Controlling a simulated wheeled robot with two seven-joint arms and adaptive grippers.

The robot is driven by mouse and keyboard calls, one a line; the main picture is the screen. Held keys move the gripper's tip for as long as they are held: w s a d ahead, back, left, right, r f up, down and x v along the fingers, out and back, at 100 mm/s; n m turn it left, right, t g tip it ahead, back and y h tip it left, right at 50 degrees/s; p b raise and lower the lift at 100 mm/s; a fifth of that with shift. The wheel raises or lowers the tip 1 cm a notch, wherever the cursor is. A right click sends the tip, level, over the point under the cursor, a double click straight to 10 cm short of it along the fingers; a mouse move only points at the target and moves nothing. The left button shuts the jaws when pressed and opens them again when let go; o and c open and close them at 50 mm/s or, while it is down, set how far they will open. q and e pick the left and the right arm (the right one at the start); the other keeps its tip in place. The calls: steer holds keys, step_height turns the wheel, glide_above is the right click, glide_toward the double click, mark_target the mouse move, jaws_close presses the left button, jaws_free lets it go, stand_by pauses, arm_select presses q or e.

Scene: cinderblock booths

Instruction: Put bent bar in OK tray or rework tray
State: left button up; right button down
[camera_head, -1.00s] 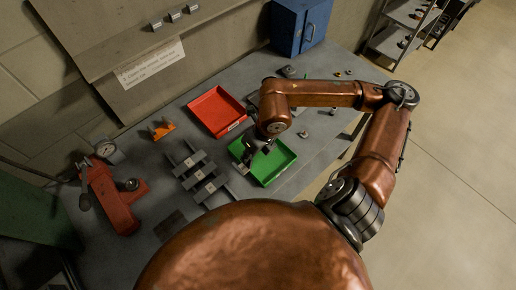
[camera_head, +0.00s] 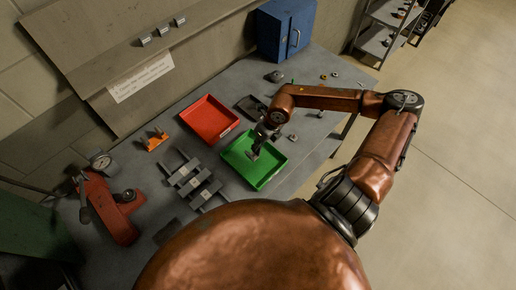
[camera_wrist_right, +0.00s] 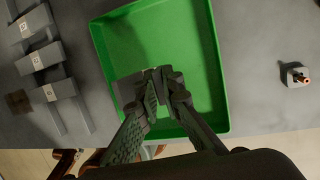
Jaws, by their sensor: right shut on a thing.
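My right gripper (camera_head: 258,146) reaches down over the green tray (camera_head: 272,168). In the right wrist view the gripper (camera_wrist_right: 158,80) is shut on a small grey piece (camera_wrist_right: 126,90), taken to be the bent bar, above the tray floor (camera_wrist_right: 185,40). The fingers hide much of the piece, so its bend cannot be made out. The piece also shows as a grey patch below the fingers in the head view (camera_head: 253,154). The red tray (camera_head: 208,119) stands behind and left of the green one and looks empty. My left gripper is not in view.
Grey labelled fixtures (camera_head: 190,177) stand left of the green tray. A red dial gauge stand (camera_head: 110,208) is farther left, and an orange block (camera_head: 155,141) lies behind. A blue cabinet (camera_head: 286,28) stands at the back. Small parts (camera_head: 293,137) lie right of the trays.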

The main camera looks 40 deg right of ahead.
steer(key=f, duration=0.2)
steer(key=f+p, duration=0.1)
steer(key=shift+w+d+f, duration=0.1)
steer(key=shift+d+f, duration=0.15)
steer(key=shift+f, duration=0.05)
steer(key=c, duration=2.5)
jaws_free()
steer(key=shift+f, duration=0.2)
steer(key=shift+c, duration=0.2)
steer(key=o, duration=0.4)
steer(key=shift+o, duration=0.2)
steer(key=shift+r, duration=0.1)
